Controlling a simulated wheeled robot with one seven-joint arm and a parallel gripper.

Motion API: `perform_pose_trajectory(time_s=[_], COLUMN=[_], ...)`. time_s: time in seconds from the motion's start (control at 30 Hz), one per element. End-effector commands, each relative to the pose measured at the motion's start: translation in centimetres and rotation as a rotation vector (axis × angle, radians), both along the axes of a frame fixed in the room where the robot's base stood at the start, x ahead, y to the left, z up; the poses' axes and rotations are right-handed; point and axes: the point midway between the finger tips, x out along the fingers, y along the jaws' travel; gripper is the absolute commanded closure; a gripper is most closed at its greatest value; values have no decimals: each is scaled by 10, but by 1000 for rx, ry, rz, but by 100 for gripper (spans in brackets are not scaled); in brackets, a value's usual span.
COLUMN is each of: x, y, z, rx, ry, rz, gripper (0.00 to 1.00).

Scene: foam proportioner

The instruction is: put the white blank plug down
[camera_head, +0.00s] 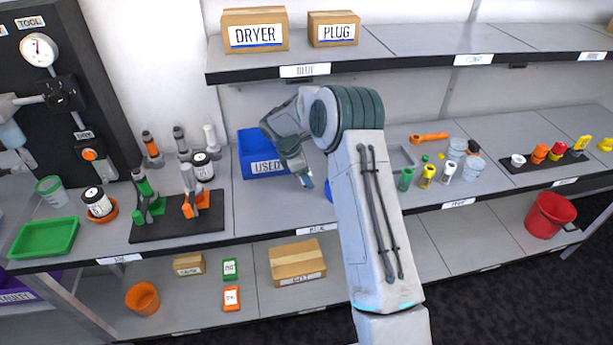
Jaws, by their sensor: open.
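My gripper (304,175) hangs over the middle of the workbench, just in front and to the right of the blue bin (263,167) labelled USED. Its jaws are open, and they look small and partly turned away. No white plug shows between them. A small white piece (447,173) stands among the coloured parts right of my arm, and another white piece (518,160) sits on the dark strip at the far right. I cannot tell whether either is the white blank plug. A blue object (329,189) beside the gripper is mostly hidden by my arm.
A dark stand base (170,230), green tray (45,238) and orange dish (103,214) occupy the left bench. Boxes labelled DRYER (255,30) and PLUG (333,29) stand on the upper shelf. A red bucket (551,214) is lower right. Bench left of my gripper's front is clear.

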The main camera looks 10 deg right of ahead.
Motion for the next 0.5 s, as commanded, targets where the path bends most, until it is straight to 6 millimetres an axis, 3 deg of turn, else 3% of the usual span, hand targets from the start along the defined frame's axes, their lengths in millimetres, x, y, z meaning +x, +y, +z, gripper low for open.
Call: perform_pose_trajectory(time_s=[0.2,0.37,0.5], x=[0,0,0], y=[0,0,0], z=[-1,-1,-1], rx=[0,0,0], ry=[-1,-1,-1], rz=[-1,-1,-1], gripper=[45,90,98])
